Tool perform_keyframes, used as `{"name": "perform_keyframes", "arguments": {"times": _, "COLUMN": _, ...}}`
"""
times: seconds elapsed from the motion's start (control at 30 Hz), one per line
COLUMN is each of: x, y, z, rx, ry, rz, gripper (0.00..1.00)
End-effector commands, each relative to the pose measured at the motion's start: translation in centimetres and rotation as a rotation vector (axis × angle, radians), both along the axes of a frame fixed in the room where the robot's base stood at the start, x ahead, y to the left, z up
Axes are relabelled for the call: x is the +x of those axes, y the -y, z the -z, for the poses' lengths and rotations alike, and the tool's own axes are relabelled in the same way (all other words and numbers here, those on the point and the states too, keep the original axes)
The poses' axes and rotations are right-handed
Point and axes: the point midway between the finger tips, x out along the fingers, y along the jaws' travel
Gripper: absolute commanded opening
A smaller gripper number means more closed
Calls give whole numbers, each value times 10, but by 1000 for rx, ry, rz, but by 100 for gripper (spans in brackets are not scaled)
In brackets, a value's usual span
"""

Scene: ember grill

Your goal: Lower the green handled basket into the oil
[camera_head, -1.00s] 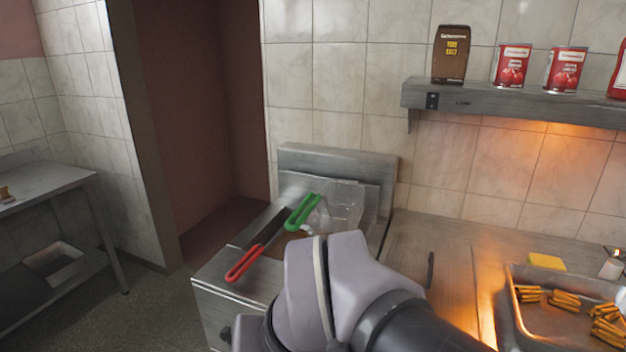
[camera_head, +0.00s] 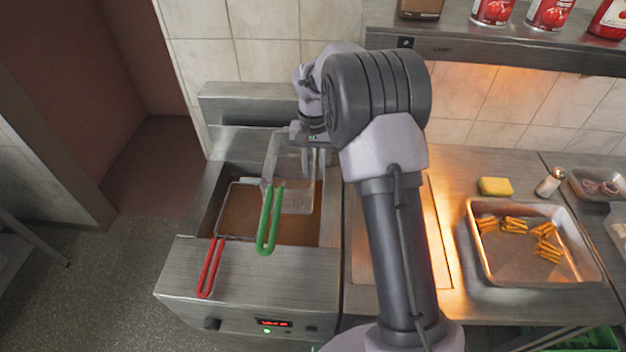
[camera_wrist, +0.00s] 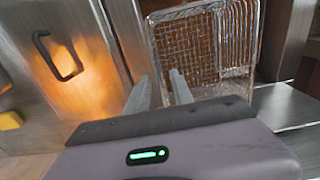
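The green handled basket (camera_head: 290,180) is a wire mesh basket over the right part of the fryer, its green handle (camera_head: 270,220) pointing to the front. It looks raised above the brown oil (camera_head: 240,212), but its exact height is unclear. My gripper (camera_head: 315,158) is at the rear right of this basket, fingers pointing down. In the wrist view my gripper (camera_wrist: 160,88) has its two fingers apart with nothing between them, and basket mesh (camera_wrist: 200,48) lies just beyond the tips. The green handle is outside the wrist view.
A second basket with a red handle (camera_head: 210,268) sits in the left part of the fryer (camera_head: 250,265). A metal tray (camera_head: 525,278) with several fried pieces is on the counter at right, near a yellow sponge (camera_head: 495,187). A shelf (camera_head: 480,52) with cans overhangs the back.

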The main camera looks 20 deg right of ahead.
Motion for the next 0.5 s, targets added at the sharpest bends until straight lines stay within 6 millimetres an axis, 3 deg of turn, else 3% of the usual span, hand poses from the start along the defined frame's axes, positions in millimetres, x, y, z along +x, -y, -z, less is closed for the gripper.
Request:
{"name": "perform_keyframes", "arguments": {"times": 0.03, "x": 0, "y": 0, "z": 16, "rx": -1, "ry": -1, "rz": 0, "gripper": 28}}
{"name": "perform_keyframes", "arguments": {"times": 0.2, "x": -1, "y": 0, "z": 52, "rx": 1, "ry": -2, "rz": 0, "gripper": 28}}
{"name": "perform_keyframes", "arguments": {"times": 0.5, "x": 0, "y": 0, "z": 70, "rx": 0, "ry": 2, "rz": 0, "gripper": 28}}
